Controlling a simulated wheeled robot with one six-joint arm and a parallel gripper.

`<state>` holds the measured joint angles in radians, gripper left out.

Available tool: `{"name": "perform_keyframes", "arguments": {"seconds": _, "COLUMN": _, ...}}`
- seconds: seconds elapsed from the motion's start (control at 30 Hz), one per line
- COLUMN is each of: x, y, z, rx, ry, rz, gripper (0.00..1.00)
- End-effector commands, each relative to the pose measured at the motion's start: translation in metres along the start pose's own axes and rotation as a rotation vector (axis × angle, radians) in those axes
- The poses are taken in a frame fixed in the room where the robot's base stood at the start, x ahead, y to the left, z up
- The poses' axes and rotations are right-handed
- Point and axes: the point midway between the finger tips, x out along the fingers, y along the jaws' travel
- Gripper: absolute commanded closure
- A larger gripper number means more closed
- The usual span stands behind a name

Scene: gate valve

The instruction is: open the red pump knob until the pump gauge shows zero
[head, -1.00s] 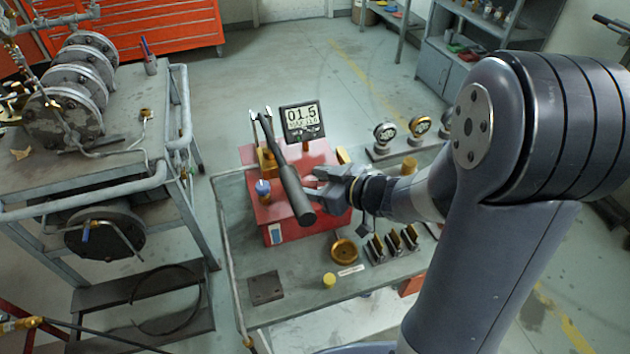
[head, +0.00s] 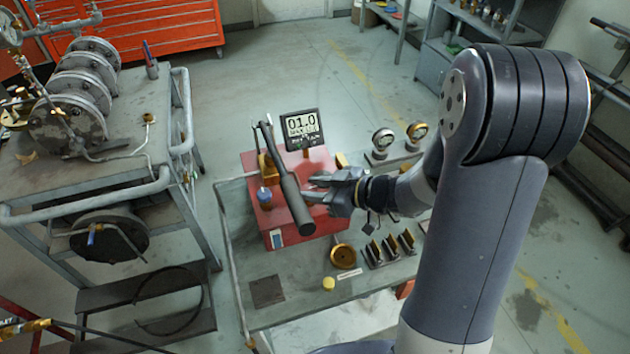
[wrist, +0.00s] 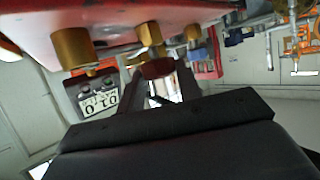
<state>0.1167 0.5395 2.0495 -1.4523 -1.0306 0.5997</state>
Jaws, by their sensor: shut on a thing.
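The red pump (head: 308,220) is a red box on the grey bench, with a black-handled lever (head: 290,195) on its top. The pump gauge (head: 301,128) is a small dark-framed display behind it and reads 01.0. It also shows upside down in the wrist view (wrist: 98,101). My gripper (head: 314,190) reaches in from the right at the pump's right side. In the wrist view, my gripper (wrist: 160,80) is shut on the dark red knob (wrist: 157,68), which sits under a brass fitting (wrist: 149,34). In the head view the knob is hidden by my gripper and the lever.
Round gauges (head: 382,140) stand on the bench's right side. A brass disc (head: 343,256), upright dark plates (head: 390,248) and a yellow cap (head: 328,284) lie in front of the pump. A grey cart (head: 140,185) stands at left. Open floor shows behind the bench.

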Motion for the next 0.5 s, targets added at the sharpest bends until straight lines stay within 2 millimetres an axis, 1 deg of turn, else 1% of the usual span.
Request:
{"name": "perform_keyframes", "arguments": {"seconds": 0.03, "x": -0.0018, "y": 0.0019, "z": -0.0047, "rx": -0.008, "ry": 0.001, "rz": -0.024, "gripper": 0.89}}
{"name": "perform_keyframes", "arguments": {"seconds": 0.2, "x": -0.0011, "y": 0.0022, "z": -0.0024, "rx": -0.034, "ry": 0.002, "rz": -0.083, "gripper": 0.89}}
{"name": "perform_keyframes", "arguments": {"seconds": 0.5, "x": -0.0003, "y": 0.002, "z": -0.0005, "rx": -0.041, "ry": 0.004, "rz": -0.097, "gripper": 0.89}}
